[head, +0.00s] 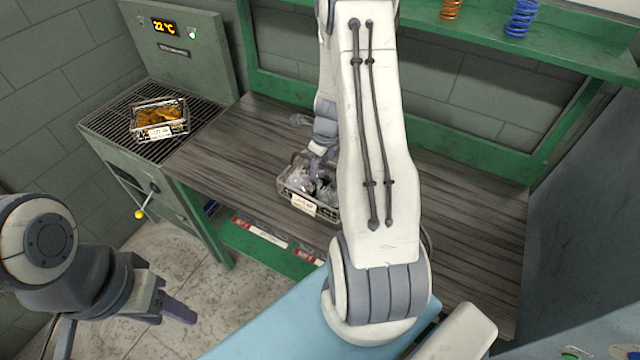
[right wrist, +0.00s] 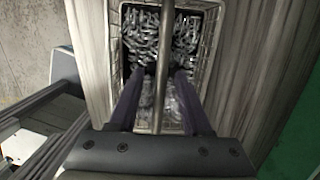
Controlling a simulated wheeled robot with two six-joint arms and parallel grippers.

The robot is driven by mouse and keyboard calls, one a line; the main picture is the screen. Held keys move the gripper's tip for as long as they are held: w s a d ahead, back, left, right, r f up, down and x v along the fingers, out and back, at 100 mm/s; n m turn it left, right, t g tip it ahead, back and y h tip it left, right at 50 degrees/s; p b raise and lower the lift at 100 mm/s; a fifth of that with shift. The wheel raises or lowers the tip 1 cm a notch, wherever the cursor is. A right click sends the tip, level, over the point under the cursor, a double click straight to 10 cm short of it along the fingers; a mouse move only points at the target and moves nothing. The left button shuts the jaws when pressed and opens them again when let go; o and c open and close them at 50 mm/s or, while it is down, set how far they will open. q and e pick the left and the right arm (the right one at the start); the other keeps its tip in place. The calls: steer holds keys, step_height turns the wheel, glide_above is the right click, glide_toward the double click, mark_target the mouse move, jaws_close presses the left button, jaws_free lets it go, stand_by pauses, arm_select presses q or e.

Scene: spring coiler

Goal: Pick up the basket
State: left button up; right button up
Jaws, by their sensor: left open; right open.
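A wire basket (head: 303,201) filled with silvery coiled parts sits on the wooden bench, with a white label on its front. In the right wrist view the basket (right wrist: 208,22) lies under my right gripper (right wrist: 158,78), whose two fingers are apart, one on each side of its bar-like handle (right wrist: 165,40). In the head view my right gripper (head: 318,150) is at the basket's back side, partly hidden by my arm. A second wire basket (head: 158,132) with orange-gold contents sits on a dark grate at the left. My left gripper (head: 172,308) is open and empty, low at the left over the floor.
The grate belongs to a green machine (head: 180,50) with a 22 °C display and a yellow-knobbed lever (head: 140,213). A green shelf (head: 560,45) holding an orange and a blue spring runs above the bench (head: 235,145). The bench between the baskets is clear.

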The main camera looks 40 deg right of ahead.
steer(key=shift+f, duration=0.55)
jaws_close()
steer(key=shift+w+r, duration=0.1)
stand_by(0.9)
